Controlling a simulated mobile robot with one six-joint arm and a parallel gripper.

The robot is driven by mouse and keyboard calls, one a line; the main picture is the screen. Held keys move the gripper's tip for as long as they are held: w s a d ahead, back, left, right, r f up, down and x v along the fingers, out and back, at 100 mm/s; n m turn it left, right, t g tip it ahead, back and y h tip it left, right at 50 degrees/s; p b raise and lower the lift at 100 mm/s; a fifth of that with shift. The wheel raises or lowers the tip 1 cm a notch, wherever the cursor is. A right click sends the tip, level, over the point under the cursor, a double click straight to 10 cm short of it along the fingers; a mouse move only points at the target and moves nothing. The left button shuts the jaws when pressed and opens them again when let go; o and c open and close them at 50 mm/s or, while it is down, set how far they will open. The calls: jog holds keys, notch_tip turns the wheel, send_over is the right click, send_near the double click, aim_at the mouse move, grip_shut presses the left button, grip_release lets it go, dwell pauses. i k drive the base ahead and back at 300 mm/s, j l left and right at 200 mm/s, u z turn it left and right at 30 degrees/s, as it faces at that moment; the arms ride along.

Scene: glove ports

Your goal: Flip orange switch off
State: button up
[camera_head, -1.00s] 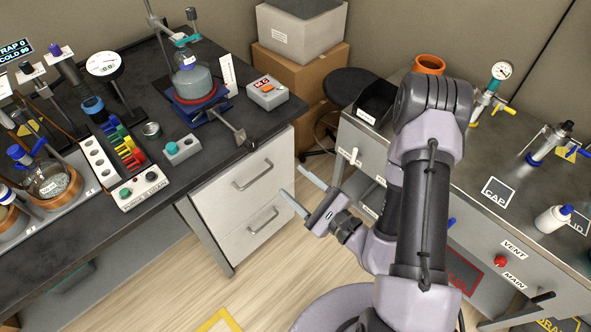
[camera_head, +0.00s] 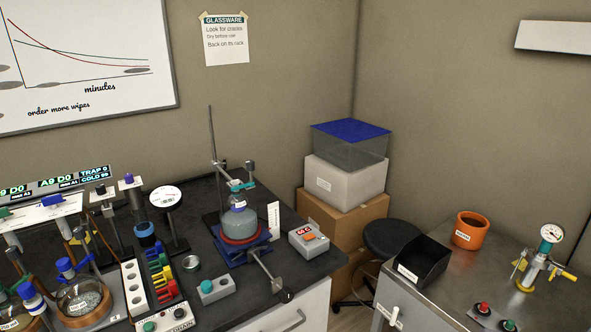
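Which way the switch is tipped is too small to tell. My gripper and arm are not in view.
Left of the box, a flask (camera_head: 239,222) sits on a blue stand, with a rod and knob (camera_head: 285,296) sticking out in front. A grey box with a teal button (camera_head: 214,289) is near the bench front. A steel counter (camera_head: 460,277) with a black bin (camera_head: 422,262) is at right.

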aim_at(310, 236)
jog(key=i+l, duration=0.1)
jog(key=i, duration=1)
